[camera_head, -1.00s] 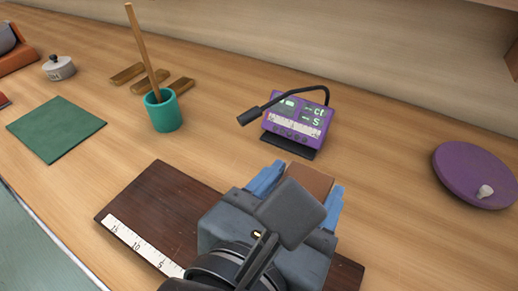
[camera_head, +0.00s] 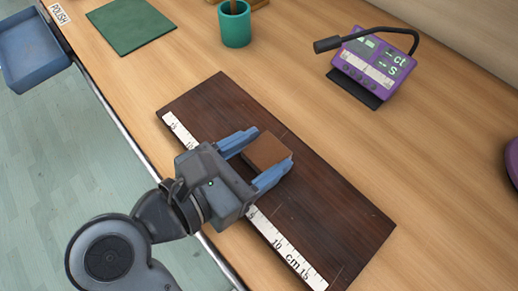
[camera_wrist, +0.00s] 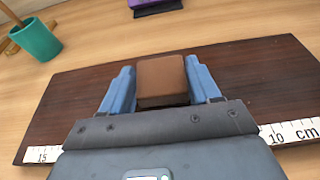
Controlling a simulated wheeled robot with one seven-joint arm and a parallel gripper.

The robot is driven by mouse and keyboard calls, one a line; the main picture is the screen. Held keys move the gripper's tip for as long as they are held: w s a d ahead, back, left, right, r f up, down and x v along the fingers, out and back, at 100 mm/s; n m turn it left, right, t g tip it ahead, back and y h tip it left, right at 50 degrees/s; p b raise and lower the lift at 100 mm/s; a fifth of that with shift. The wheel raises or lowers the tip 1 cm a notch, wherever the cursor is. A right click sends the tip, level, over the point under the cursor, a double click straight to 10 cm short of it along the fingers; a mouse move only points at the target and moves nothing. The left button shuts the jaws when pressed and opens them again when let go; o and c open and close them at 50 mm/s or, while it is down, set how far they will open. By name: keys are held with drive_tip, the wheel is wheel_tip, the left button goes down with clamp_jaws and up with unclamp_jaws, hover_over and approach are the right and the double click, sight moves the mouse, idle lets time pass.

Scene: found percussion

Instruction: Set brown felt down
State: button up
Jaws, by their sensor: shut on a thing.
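The brown felt (camera_head: 268,150) is a small brown block held between the two blue fingers of my gripper (camera_head: 262,158). My gripper is shut on it, over the middle of the dark wooden board (camera_head: 330,195) with a white ruler strip along its near edge. In the wrist view the brown felt (camera_wrist: 162,80) sits between the fingertips, with the board (camera_wrist: 75,100) around and beneath it. I cannot tell whether the felt touches the board.
A green mat (camera_head: 131,24), a teal cup (camera_head: 234,24) and a purple device (camera_head: 374,60) with a bent black arm stand beyond the board. A blue bin (camera_head: 30,52) is at the upper left, past the table edge. Bare table lies right of the board.

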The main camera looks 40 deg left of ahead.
drive_tip(key=shift+f, duration=0.2)
drive_tip(key=o, duration=1.1)
drive_tip(key=shift+s+r, duration=0.15)
drive_tip(key=b+v, duration=0.1)
drive_tip(key=v, duration=1)
drive_tip(key=shift+s+r, duration=0.15)
drive_tip(key=shift+s, duration=0.15)
drive_tip(key=shift+s, duration=0.1)
